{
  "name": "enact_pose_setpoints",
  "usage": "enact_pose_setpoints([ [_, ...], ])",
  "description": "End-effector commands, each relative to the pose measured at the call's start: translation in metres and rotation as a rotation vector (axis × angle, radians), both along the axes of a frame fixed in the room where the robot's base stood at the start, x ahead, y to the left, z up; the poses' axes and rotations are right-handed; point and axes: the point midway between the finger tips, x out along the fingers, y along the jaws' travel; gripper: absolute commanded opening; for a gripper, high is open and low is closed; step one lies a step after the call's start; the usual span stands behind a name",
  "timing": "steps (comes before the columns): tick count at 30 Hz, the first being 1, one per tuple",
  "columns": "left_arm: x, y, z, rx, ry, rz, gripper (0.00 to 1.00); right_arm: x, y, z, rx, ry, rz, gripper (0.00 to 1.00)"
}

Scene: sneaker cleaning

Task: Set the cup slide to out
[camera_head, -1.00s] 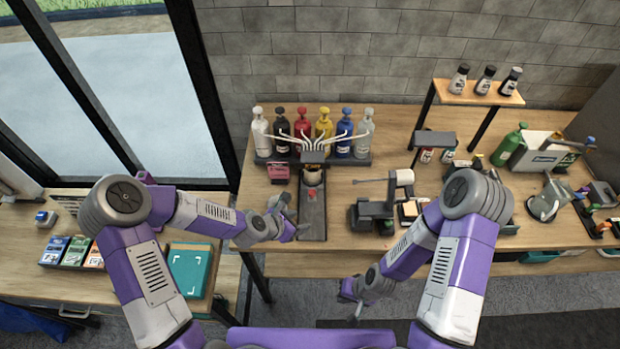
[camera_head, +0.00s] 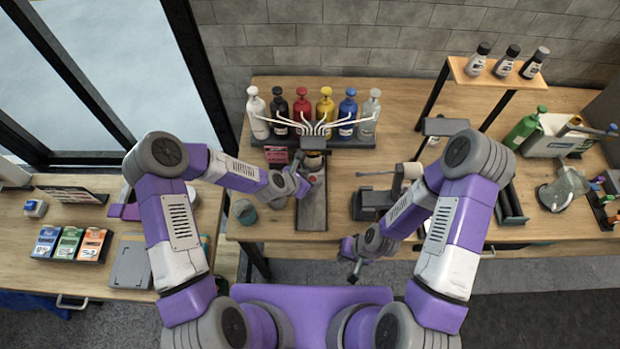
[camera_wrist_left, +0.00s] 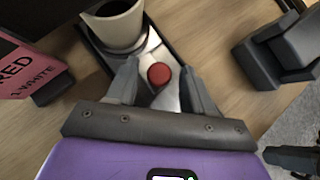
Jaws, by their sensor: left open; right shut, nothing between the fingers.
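The cup slide is a dark grey track (camera_head: 312,208) running toward the table's front edge below a multi-spout dispenser (camera_head: 314,130). A cup (camera_head: 313,161) sits at its far end under the spouts, partly hidden in the head view. In the left wrist view the white cup (camera_wrist_left: 115,25) stands on the slide just beyond a round red knob (camera_wrist_left: 159,75). My left gripper (camera_wrist_left: 160,68) is open, with its fingers on either side of the knob; contact cannot be told. My right gripper (camera_head: 353,272) is shut and empty, in front of the table edge.
Several coloured pump bottles (camera_head: 326,108) stand behind the spouts. A pink sign (camera_head: 277,155) is left of the slide, and a teal container (camera_head: 244,212) stands near the front left. A black device (camera_head: 372,204) stands to the right, with bare table between it and the slide.

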Motion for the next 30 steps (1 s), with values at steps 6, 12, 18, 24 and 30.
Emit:
enact_pose_setpoints([
  [6, 0.0013, -0.001, -0.0021, 0.001, 0.001, 0.0, 0.52, 0.0002, 0.0, 0.0001, 0.0, 0.0, 0.0, 0.0],
  [12, 0.0011, -0.001, -0.0019, 0.0, -0.001, -0.001, 0.34, 0.0002, 0.0, 0.0, 0.0, 0.0, 0.0, 0.0],
  [18, 0.001, -0.0009, -0.0018, 0.0, -0.001, -0.001, 0.03, 0.0001, 0.0001, 0.0, 0.0, 0.0, 0.0, 0.0],
  [24, 0.001, -0.0009, -0.0016, 0.0, -0.001, -0.001, 0.0, 0.0001, 0.0001, 0.0, 0.0, 0.0, 0.0, 0.0],
  [30, 0.0015, -0.0078, -0.0022, -0.001, 0.0, -0.015, 0.0, 0.0001, 0.0001, -0.0022, 0.0, 0.0, 0.0, 0.0],
])
